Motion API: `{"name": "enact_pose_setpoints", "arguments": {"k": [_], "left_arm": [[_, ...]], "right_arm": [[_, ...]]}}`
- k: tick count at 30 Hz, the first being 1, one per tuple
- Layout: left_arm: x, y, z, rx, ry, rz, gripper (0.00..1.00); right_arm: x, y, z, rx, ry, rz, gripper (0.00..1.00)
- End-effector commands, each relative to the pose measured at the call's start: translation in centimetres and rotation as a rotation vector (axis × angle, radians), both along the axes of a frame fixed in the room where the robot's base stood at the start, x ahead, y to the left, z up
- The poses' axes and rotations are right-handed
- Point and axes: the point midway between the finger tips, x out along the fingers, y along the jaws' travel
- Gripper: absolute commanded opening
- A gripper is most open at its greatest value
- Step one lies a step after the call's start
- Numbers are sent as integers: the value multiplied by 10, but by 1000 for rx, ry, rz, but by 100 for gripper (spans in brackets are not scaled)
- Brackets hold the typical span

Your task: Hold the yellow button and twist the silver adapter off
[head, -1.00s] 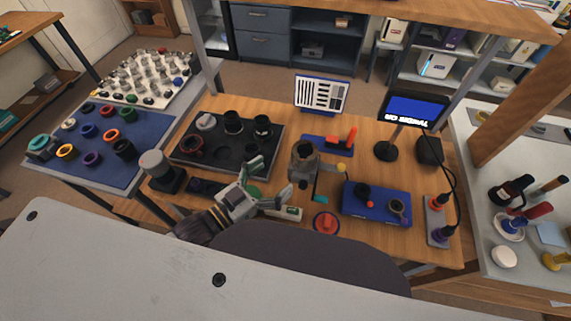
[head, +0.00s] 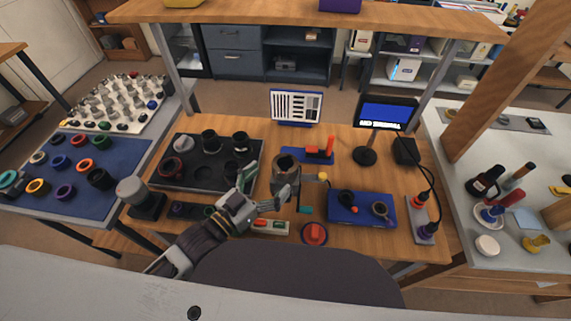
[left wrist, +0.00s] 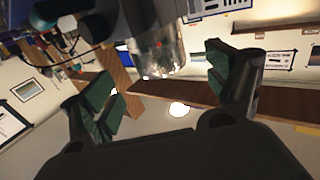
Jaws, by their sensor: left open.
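The silver adapter (head: 286,168) is a grey upright cylinder with a dark open top, at the middle of the wooden bench in the head view. The small yellow button (head: 323,176) sits just right of it. My left gripper (head: 271,183) is open, with one finger left of the adapter and the other in front of its lower part. I cannot tell whether they touch it. In the left wrist view, the spread green-padded fingers (left wrist: 163,88) face a shiny, partly clear cylinder (left wrist: 160,48) beyond the tips, probably the adapter. My right gripper is not in view.
A black tray (head: 165,181) with lens parts lies left of the adapter. A blue stand with red parts (head: 318,152) is behind it, a blue block (head: 345,215) to the right and a red button (head: 314,233) in front. A monitor (head: 387,112) stands at back right.

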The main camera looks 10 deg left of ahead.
Motion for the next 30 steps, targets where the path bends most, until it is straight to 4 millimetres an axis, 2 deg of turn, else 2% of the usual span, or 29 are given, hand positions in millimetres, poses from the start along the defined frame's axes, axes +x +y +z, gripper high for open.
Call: {"name": "enact_pose_setpoints", "arguments": {"k": [30], "left_arm": [[54, -36, 0, 0, 0, 0, 88]], "right_arm": [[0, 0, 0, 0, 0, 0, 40]]}}
